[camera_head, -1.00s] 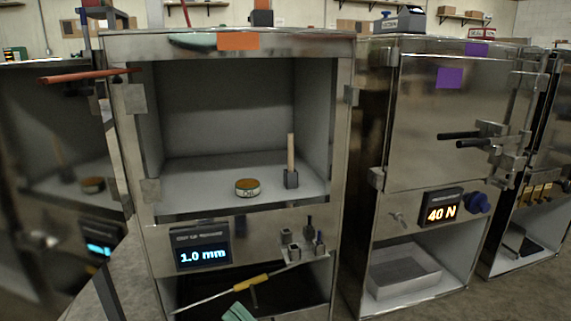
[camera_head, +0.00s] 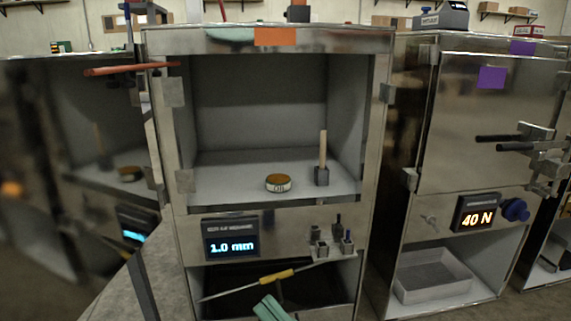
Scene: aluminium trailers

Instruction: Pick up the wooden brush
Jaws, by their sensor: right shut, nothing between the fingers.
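The wooden brush (camera_head: 322,160) stands upright on the floor of the upper compartment of the middle metal cabinet (camera_head: 382,180), near its right wall. It has a pale wooden handle and a dark square block at the bottom. A short round tin marked OIL (camera_head: 278,184) stands apart from it, to its left. What I take to be my right gripper (camera_head: 267,306) is the teal piece at the bottom edge; it is mostly cut off. It looks shut and empty, well below the brush. My left gripper is not in view.
The upper compartment is open at the front. A screen (camera_head: 231,241) reading 1.0 mm and small metal blocks (camera_head: 330,242) sit below it. A red rod (camera_head: 120,71) sticks out at upper left. A yellow-handled rod (camera_head: 277,276) crosses the lower opening. A tray (camera_head: 432,294) lies at right.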

